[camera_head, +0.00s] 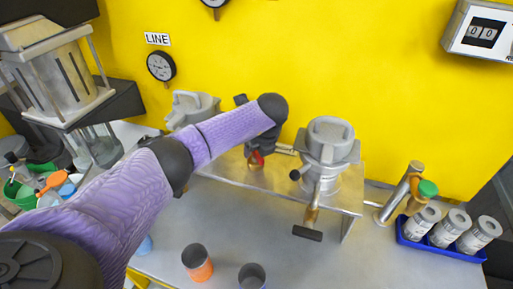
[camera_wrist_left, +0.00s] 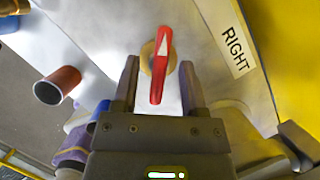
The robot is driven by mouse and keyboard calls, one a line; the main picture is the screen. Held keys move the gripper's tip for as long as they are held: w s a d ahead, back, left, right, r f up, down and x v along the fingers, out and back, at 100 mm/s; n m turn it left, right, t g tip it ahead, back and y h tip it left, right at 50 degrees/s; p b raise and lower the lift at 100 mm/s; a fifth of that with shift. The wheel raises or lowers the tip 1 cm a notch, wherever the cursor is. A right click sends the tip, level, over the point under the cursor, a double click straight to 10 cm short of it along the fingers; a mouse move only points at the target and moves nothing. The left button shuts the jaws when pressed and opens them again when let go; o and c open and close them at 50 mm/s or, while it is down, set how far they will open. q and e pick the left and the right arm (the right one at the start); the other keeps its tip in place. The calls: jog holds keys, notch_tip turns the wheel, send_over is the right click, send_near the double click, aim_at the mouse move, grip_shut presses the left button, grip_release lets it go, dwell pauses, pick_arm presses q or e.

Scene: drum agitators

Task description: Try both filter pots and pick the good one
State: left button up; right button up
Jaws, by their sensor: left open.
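One grey filter pot (camera_head: 326,143) with a lid and clamp stands at the right of a metal stand. A second grey pot (camera_head: 190,106) shows behind my left arm at the left, partly hidden. A red lever (camera_head: 256,158) sits low on the stand between them; it also shows in the left wrist view (camera_wrist_left: 159,65), with a white triangle on it and a brass hub behind. My left gripper (camera_wrist_left: 160,72) is open, its fingers on either side of the lever, with gaps visible. In the head view the gripper (camera_head: 257,145) is mostly hidden by its wrist. My right gripper is not seen.
A RIGHT label (camera_wrist_left: 234,50) is beside the lever. A blue tray (camera_head: 440,246) holds three canisters, near a green-knobbed pipe (camera_head: 427,188). The yellow wall has a LINE gauge (camera_head: 161,66) and a counter reading 00 (camera_head: 483,33).

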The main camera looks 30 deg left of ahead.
pick_arm(q)
jog(key=p+v, duration=0.2)
jog(key=v, duration=0.8)
jog(key=shift+a, duration=0.15)
dwell(3.2)
